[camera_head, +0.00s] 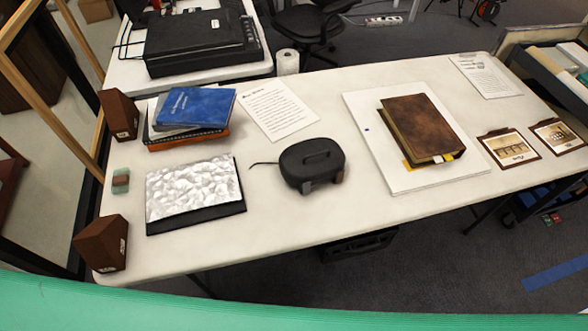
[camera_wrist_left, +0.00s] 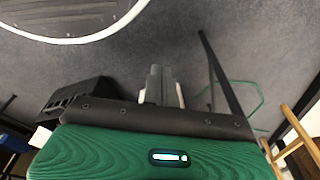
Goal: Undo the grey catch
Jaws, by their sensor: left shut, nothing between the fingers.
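My left gripper (camera_wrist_left: 160,85) is shut and empty in the left wrist view, over the dark floor and away from the case. Neither gripper shows in the head view.
The white table (camera_head: 280,217) also holds a silver crumpled sheet on a black board (camera_head: 190,190), stacked books (camera_head: 195,108), a brown book (camera_head: 425,125) on a white board, and brown blocks (camera_head: 103,243) at the left. The table is clear in front of the case.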

